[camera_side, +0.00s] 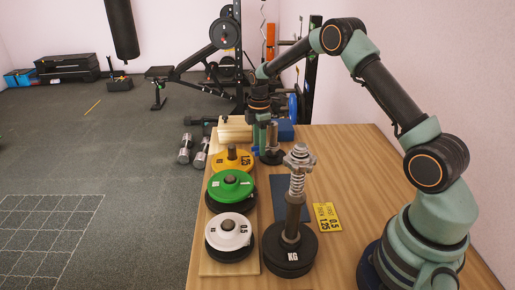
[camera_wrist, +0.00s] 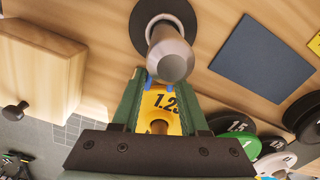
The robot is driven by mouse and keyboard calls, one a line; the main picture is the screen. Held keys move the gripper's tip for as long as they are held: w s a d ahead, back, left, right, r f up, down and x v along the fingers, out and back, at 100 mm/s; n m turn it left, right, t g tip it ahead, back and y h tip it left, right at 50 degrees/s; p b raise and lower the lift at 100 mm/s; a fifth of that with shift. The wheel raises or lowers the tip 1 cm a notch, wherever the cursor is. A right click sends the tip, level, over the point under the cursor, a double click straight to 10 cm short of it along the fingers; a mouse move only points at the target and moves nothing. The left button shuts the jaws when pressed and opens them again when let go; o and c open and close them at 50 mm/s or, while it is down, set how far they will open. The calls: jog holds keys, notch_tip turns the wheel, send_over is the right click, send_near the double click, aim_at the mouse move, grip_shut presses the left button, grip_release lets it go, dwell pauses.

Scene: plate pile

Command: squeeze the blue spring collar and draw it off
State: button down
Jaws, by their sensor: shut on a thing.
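My gripper (camera_side: 262,140) reaches down at the far end of the table, beside a short grey post on a round dark base (camera_side: 272,158). In the wrist view, my two green fingers (camera_wrist: 158,84) are shut on the blue spring collar (camera_wrist: 152,86). Only small blue parts of it show between the fingertips, below the rounded grey end of the post (camera_wrist: 172,60). Blue also shows low by the gripper in the side view. The rest of the collar is hidden, so I cannot tell whether it is still around the post.
Yellow (camera_side: 232,158), green (camera_side: 231,185) and white (camera_side: 228,231) plates stand on a wooden board. Nearer is a post with a spring and star nut (camera_side: 298,160). A dark blue mat (camera_side: 281,186) and yellow card (camera_side: 327,216) lie flat. A wooden block (camera_side: 235,129) stands behind.

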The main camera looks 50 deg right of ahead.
notch_tip(320, 180, up, 13)
dwell(2.4)
